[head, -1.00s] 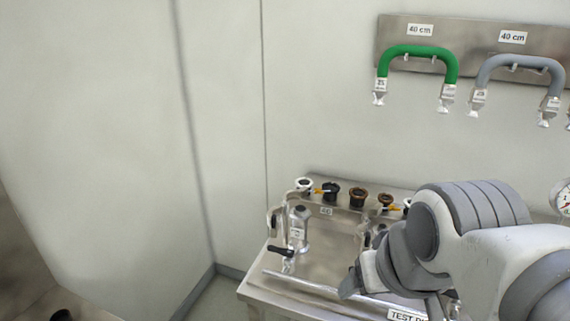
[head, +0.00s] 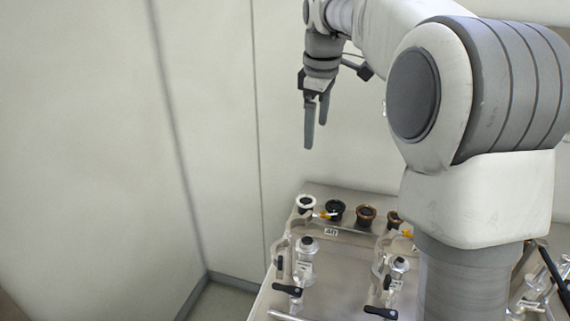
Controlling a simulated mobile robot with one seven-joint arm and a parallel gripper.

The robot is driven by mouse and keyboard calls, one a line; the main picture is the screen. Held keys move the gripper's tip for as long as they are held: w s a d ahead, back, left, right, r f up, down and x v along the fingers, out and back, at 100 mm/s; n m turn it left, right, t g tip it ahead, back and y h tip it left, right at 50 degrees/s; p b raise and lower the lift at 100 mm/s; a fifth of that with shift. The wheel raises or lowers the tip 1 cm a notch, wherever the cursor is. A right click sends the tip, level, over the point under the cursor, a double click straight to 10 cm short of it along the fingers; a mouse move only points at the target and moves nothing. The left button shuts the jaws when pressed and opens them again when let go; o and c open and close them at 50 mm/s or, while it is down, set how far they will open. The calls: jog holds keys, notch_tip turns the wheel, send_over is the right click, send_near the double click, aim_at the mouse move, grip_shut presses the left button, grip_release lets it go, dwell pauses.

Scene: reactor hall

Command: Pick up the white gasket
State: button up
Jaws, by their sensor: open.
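The white gasket (head: 305,201) is a pale ring around a dark centre, at the left end of a row of gaskets on the back strip of the metal bench (head: 345,192). A small orange-yellow part lies just to its right. My gripper (head: 316,134) hangs in the air above the back of the bench, fingers pointing down. It is empty and open, higher in the picture than the white gasket and slightly to its right, clearly apart from it.
A black gasket (head: 335,209) and a brown gasket (head: 366,215) stand to the right. In front are metal fittings with black levers (head: 287,289). My arm hides the bench's right part. Pale wall panels (head: 80,140) close off the left and back.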

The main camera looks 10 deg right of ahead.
jog(key=w+f+n+g+p, duration=0.15)
jog(key=w+f+n, duration=0.25)
jog(key=w, duration=0.5)
jog(key=n+b, duration=0.2)
jog(key=n, duration=0.2)
send_over(306, 200)
jog(key=shift+g, duration=0.45)
jog(key=f, duration=1.9)
jog(key=shift+w+a+f, duration=0.15)
jog(key=shift+a, duration=0.1)
jog(key=f, duration=0.4)
jog(key=shift+s+d+f, duration=0.2)
jog(key=shift+s+d, duration=0.05)
jog(key=shift+s, duration=0.05)
jog(key=shift+f, duration=0.6)
jog(key=shift+f, duration=0.25)
jog(key=shift+c, duration=0.2)
